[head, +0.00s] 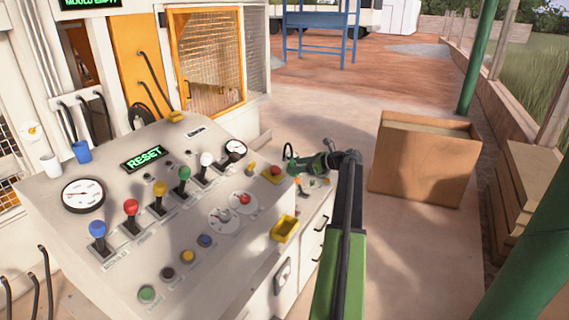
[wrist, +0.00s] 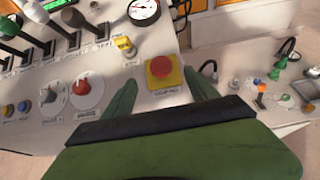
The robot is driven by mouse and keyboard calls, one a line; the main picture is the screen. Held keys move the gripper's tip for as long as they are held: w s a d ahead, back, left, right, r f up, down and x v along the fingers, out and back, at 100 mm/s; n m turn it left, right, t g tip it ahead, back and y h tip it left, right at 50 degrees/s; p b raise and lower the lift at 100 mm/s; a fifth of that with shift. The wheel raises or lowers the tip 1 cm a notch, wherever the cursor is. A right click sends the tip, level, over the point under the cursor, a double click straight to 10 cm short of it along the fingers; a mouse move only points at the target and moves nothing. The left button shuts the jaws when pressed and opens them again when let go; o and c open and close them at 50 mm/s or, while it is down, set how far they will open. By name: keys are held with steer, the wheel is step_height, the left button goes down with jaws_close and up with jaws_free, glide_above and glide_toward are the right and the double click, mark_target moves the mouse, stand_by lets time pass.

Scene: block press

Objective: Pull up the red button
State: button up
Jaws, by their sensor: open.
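The red button (head: 275,170) is a round mushroom head on a yellow square plate, near the right end of the sloping control panel (head: 110,262). In the wrist view the red button (wrist: 160,67) lies near the centre, beyond and between my two green fingers. My gripper (head: 293,164) is just to the right of the button in the head view. In the wrist view my gripper (wrist: 164,88) is open and empty, one finger to each side of the button's yellow plate. I cannot tell the exact height of the fingertips above the panel.
Levers with coloured knobs, such as a white knob (head: 206,159), stand left of the button. A lower counter with small fittings lies right. A large wooden box (head: 424,165) stands on the floor.

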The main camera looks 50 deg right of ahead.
steer(key=p+v, duration=0.2)
steer(key=v, duration=0.5)
steer(key=shift+s, duration=0.3)
steer(key=shift+d+r, duration=0.15)
